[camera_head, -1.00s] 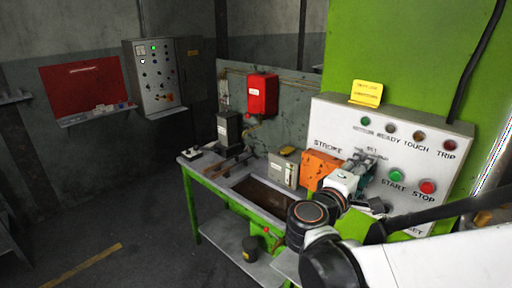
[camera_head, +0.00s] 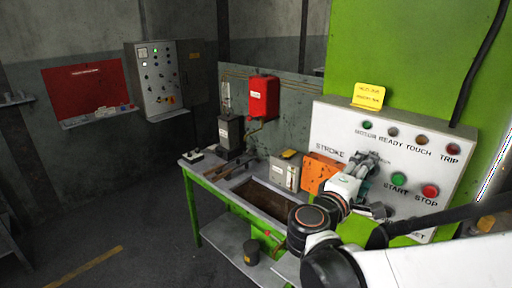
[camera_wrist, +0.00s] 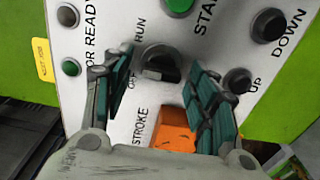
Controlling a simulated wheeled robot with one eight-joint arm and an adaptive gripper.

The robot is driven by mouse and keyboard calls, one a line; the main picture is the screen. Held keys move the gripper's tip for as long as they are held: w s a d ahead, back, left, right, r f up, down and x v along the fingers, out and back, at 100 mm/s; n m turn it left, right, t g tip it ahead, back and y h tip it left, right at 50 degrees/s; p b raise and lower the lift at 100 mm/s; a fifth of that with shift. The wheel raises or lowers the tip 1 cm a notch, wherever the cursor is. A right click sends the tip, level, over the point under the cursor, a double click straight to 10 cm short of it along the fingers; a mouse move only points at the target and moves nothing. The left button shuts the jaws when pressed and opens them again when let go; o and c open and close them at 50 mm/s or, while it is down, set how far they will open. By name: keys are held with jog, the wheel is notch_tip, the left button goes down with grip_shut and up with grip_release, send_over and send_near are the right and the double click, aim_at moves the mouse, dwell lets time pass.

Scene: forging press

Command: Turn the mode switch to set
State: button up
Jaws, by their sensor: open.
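The mode switch (camera_wrist: 160,65) is a black rotary knob on the white control panel (camera_wrist: 82,22), with RUN and OFF printed beside it in the wrist view. A SET label cannot be made out there. My gripper (camera_wrist: 159,60) is open, with its green-padded fingers on either side of the knob. I cannot tell whether the pads touch it. In the head view my gripper (camera_head: 366,166) is up against the panel, between STROKE and START, and hides the knob.
A green START button (camera_head: 399,179) and a red STOP button (camera_head: 430,191) sit right of my gripper. An orange box (camera_head: 320,172) is close on its left. A yellow tag (camera_head: 368,95) stands on the panel's top. A green workbench (camera_head: 213,196) stands left.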

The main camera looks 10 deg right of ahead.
jog(key=v, duration=1.1)
jog(key=shift+a, duration=0.35)
jog(key=shift+s, duration=0.2)
jog(key=s+d+f+m+g+y+b, duration=0.1)
jog(key=d+f+g+y+b, duration=0.15)
jog(key=f, duration=0.55)
jog(key=s+d+f+m+g+y+b, duration=0.1)
jog(key=f+y+b, duration=0.25)
jog(key=f, duration=0.35)
jog(key=s+a+f+m+y+b, duration=0.4)
jog(key=a+f+m+y+b, duration=0.1)
jog(key=a+f+y+b, duration=0.2)
jog(key=shift+s+a+f+m+y+b, duration=0.2)
jog(key=shift+a+f+m+y+b, duration=0.15)
jog(key=shift+a+f+y, duration=0.4)
